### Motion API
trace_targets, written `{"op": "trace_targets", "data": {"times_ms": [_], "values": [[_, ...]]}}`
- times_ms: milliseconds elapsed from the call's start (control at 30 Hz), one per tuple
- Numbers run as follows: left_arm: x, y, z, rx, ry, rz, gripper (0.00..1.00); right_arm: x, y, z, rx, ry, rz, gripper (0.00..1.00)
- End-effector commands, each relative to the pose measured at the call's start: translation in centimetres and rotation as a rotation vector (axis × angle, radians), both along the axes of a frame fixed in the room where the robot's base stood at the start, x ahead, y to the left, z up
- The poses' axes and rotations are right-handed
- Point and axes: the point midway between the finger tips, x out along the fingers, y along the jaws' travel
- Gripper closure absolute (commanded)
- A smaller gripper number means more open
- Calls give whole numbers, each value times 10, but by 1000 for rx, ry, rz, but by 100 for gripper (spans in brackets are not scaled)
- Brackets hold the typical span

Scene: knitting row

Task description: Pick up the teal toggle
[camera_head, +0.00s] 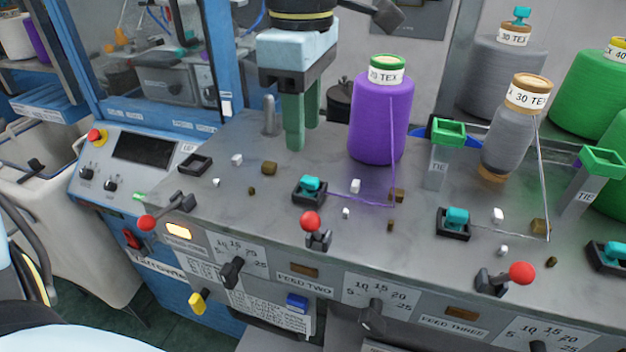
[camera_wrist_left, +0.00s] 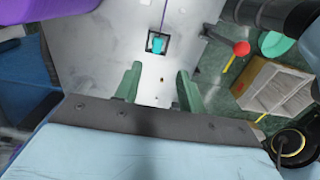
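Several teal toggles sit in dark square frames on the grey deck. One teal toggle (camera_head: 311,184) is in front of the purple cone, another toggle (camera_head: 457,218) is farther right, and a third toggle (camera_head: 614,252) is at the right edge. My left gripper (camera_head: 302,125) points down above the deck, behind the first toggle and left of the purple cone. In the left wrist view, its green fingers (camera_wrist_left: 157,88) are apart with nothing between them. A teal toggle (camera_wrist_left: 158,45) in its frame shows beyond the fingertips. My right gripper is not in view.
A purple cone (camera_head: 381,115) stands close right of the gripper, its thread running down to the deck. A red-knobbed lever (camera_head: 312,225) is in front of the first toggle. An empty dark frame (camera_head: 195,164) lies left. Small white and brown bits are scattered about.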

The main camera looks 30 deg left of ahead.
Motion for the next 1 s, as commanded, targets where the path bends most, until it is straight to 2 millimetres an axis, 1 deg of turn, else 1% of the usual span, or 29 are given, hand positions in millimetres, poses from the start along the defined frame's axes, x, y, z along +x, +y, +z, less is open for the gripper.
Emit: {"op": "trace_targets", "data": {"times_ms": [33,167,267,333,400,467,633,733,933,967,1000], "values": [[0,0,-10,0,4,-1,60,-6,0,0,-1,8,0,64],[0,0,-25,0,2,1,60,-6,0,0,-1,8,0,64],[0,0,-31,-1,1,1,60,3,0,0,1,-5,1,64],[1,1,-36,0,2,1,60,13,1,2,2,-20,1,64],[2,1,-45,-1,5,1,60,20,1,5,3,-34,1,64],[3,1,-54,-1,6,1,60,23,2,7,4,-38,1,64],[4,1,-77,-2,1,3,60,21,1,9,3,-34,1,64],[4,1,-82,-2,-3,4,60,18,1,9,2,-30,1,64],[5,1,-82,-2,-4,4,60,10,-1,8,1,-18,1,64],[5,1,-82,-2,-4,4,63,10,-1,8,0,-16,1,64],[5,1,-82,-2,-4,4,68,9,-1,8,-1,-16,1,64]]}}
